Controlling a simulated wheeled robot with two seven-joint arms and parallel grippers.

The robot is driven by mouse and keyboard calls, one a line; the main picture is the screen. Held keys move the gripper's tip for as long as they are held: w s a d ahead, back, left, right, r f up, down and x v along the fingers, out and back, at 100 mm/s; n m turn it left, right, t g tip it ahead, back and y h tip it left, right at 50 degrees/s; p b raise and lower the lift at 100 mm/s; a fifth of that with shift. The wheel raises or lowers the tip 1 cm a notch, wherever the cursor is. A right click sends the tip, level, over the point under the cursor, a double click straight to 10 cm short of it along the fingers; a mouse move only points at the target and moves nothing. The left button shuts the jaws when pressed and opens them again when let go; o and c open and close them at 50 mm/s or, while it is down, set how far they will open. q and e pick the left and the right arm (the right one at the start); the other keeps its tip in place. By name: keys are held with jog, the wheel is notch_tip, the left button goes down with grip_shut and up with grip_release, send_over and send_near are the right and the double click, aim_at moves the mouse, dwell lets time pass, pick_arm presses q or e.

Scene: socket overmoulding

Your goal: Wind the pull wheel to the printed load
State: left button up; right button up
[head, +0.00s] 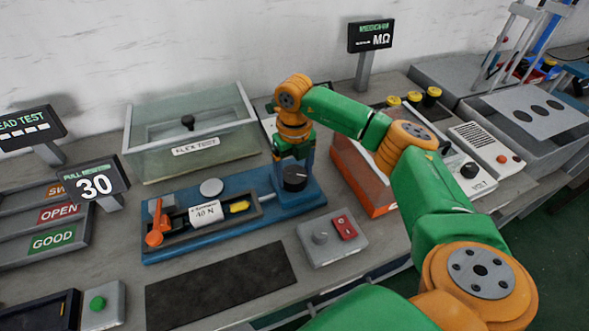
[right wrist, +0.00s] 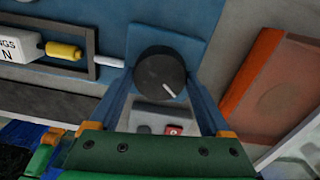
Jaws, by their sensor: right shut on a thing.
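The pull wheel (head: 294,178) is a dark round knob with a white pointer line, on the right end of the blue pull rig (head: 170,253). In the right wrist view the wheel (right wrist: 160,74) sits between my two fingers, its line pointing down and right. My right gripper (head: 293,160) comes down from above and is shut on the wheel. A white printed card (head: 206,212) on the rig seems to read 40 N. The pull display (head: 95,184) reads 30. A yellow piece (head: 239,207) lies in the rig's frame beside a pale rod leading toward the wheel. My left gripper is out of view.
A glass tank (head: 190,135) labelled flex test stands behind the rig. An orange-sided box (head: 362,182) is close right of the wheel. A grey switch box (head: 332,238) with a red rocker and a dark mat (head: 222,285) lie in front. Sorting trays (head: 45,240) are at left.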

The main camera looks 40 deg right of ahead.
aim_at(294, 173)
jog(key=shift+r+m+p, duration=0.1)
jog(key=shift+m+p, duration=0.35)
jog(key=shift+m, duration=1.55)
jog(key=shift+w, duration=0.1)
jog(key=o, duration=1.2)
notch_tip(294, 173, up, 6)
jog(key=shift+r+b, duration=0.15)
jog(key=shift+b, duration=0.45)
jog(key=shift+r, duration=0.35)
